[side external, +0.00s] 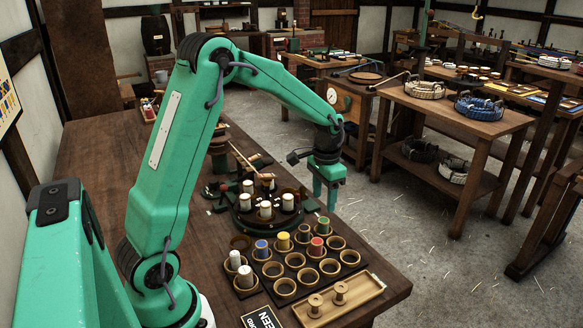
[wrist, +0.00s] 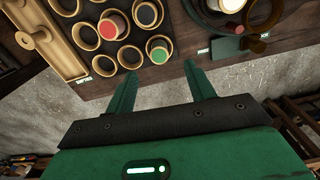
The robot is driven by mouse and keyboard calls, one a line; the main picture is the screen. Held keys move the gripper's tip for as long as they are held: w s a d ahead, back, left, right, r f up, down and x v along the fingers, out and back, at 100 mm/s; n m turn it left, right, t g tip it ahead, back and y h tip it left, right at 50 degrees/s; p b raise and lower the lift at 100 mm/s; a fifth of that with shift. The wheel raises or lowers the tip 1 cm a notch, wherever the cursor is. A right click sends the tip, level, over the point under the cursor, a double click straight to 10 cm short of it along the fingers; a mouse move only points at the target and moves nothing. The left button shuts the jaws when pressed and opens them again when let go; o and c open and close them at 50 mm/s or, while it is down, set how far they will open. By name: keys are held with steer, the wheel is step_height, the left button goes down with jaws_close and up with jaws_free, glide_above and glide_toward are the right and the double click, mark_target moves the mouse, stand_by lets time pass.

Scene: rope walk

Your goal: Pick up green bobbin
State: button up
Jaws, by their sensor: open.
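The green bobbin (side external: 323,226) stands upright in a cup at the far edge of the dark board in the side external view. In the wrist view its green top (wrist: 159,55) shows just beyond my fingertips, roughly centred between them, inside a wooden ring. My gripper (side external: 326,200) points down above the bobbin and seems apart from it. The wrist view shows my gripper (wrist: 160,69) with its two green fingers spread and nothing between them.
The red bobbin (side external: 316,246), yellow bobbin (side external: 283,241) and blue bobbin (side external: 261,248) stand close by. Several board cups are empty. A wooden tray (side external: 372,294) with two bare spools lies in front. A round stand (side external: 247,222) with white bobbins is behind.

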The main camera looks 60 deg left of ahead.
mark_target(324, 220)
steer(key=shift+f, duration=0.15)
steer(key=shift+f, duration=1.15)
steer(key=shift+f, duration=0.1)
steer(key=shift+w+d+f, duration=0.1)
steer(key=shift+w+f, duration=0.05)
steer(key=shift+f, duration=2.35)
steer(key=c, duration=1)
